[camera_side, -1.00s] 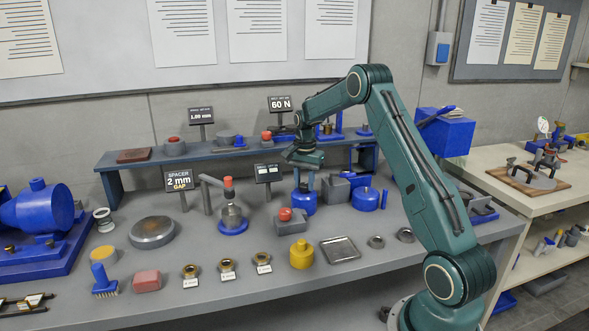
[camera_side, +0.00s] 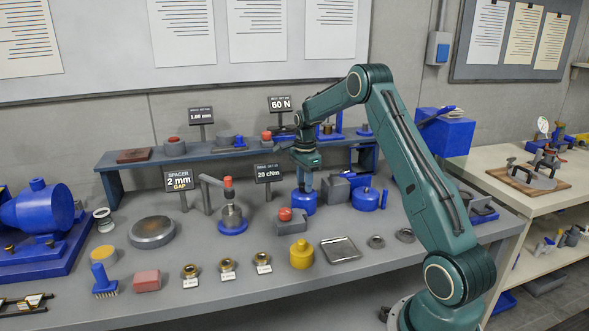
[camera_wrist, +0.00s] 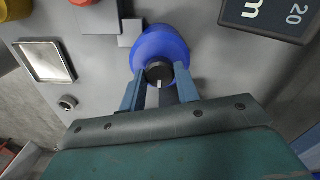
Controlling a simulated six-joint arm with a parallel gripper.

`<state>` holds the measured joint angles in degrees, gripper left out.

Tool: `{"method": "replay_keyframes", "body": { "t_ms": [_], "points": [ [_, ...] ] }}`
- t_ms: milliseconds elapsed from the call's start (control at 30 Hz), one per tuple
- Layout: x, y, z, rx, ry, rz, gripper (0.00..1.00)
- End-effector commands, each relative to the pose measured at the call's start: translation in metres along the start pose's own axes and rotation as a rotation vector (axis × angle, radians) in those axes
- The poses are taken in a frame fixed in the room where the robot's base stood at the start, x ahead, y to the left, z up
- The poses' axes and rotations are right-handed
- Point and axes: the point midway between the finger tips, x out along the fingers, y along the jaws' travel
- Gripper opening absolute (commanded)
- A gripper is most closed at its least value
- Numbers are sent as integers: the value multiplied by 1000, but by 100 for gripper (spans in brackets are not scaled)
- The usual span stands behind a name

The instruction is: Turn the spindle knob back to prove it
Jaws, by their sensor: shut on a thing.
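The spindle knob (camera_wrist: 158,72) is a dark round cap with a pale mark, on top of a blue round body (camera_wrist: 165,43) in the wrist view. My gripper (camera_wrist: 160,82) has its two blue-grey fingers shut on the knob from both sides. In the side view my gripper (camera_side: 305,179) points down over the same blue body (camera_side: 303,203), and the knob is hidden behind the fingers there. A small display (camera_side: 268,173) on a post reads "20 cNm". It also shows in the wrist view (camera_wrist: 268,16), partly cut off.
A grey block with a red button (camera_side: 287,219) stands left of the blue body, and a grey vise-like block (camera_side: 335,188) and a blue pot (camera_side: 366,199) stand right. A metal tray (camera_side: 340,249) and yellow pot (camera_side: 301,254) lie in front. A raised shelf (camera_side: 240,153) runs behind.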

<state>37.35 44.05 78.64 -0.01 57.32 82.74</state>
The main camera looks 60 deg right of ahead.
Motion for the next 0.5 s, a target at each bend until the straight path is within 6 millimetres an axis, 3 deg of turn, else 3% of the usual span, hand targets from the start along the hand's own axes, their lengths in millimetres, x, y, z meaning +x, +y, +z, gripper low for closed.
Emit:
{"method": "replay_keyframes", "body": {
  "t_ms": [267,300,400,500],
  "points": [
    [-2,-1,0,0,1,-3,9],
    [-2,-1,0,0,1,-3,37],
    [-1,-1,0,-1,1,-3,53],
    [-1,0,0,-1,0,-2,53]
  ]
}}
